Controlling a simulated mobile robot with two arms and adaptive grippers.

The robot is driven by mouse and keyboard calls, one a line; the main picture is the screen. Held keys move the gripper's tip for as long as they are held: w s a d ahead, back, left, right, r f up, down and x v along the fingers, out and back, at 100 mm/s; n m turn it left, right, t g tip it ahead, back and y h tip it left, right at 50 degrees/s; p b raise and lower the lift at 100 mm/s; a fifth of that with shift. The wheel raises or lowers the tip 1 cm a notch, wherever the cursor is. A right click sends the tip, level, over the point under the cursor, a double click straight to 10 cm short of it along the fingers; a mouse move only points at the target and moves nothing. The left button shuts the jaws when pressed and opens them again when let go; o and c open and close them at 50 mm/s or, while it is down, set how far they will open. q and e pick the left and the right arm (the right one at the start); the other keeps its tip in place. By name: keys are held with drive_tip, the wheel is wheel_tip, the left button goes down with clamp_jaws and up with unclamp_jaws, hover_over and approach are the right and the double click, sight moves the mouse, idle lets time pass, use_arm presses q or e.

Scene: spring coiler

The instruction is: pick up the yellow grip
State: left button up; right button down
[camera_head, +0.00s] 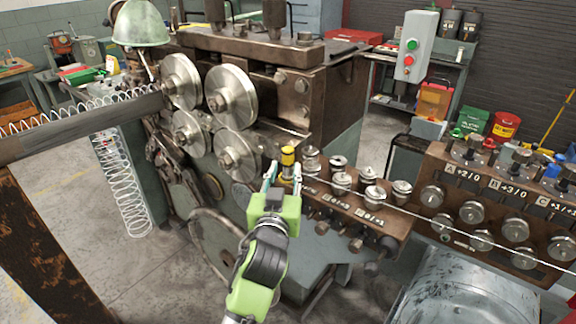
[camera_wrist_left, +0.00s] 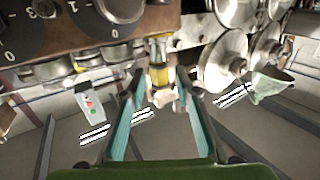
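The yellow grip (camera_head: 287,155) is a small upright yellow cylinder with a dark band, at the front of the coiler beside the wire. It also shows in the left wrist view (camera_wrist_left: 158,48), at the top middle, above a pale metal part. My left gripper (camera_head: 284,174) is right at it, with its teal fingers on either side of the grip and its stem. In the left wrist view the fingers (camera_wrist_left: 160,80) stand apart, with gaps visible beside the grip. The gripper looks open; contact cannot be made out. My right gripper is in neither view.
The coiler's large steel rollers (camera_head: 231,96) are just behind and left of the grip. A block of metal straightening rollers (camera_head: 340,183) stands close on its right, with a taut wire (camera_head: 420,214) running past. A hanging spring (camera_head: 122,190) is at the left.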

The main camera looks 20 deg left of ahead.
sight(287, 164)
use_arm(q)
drive_tip(key=shift+w+a+r+p, duration=0.15)
drive_tip(key=shift+w+p, duration=0.2)
drive_tip(key=shift+w, duration=0.25)
drive_tip(key=w, duration=0.1)
drive_tip(key=w+p, duration=0.1)
drive_tip(key=w, duration=0.2)
drive_tip(key=shift+a, duration=0.3)
clamp_jaws()
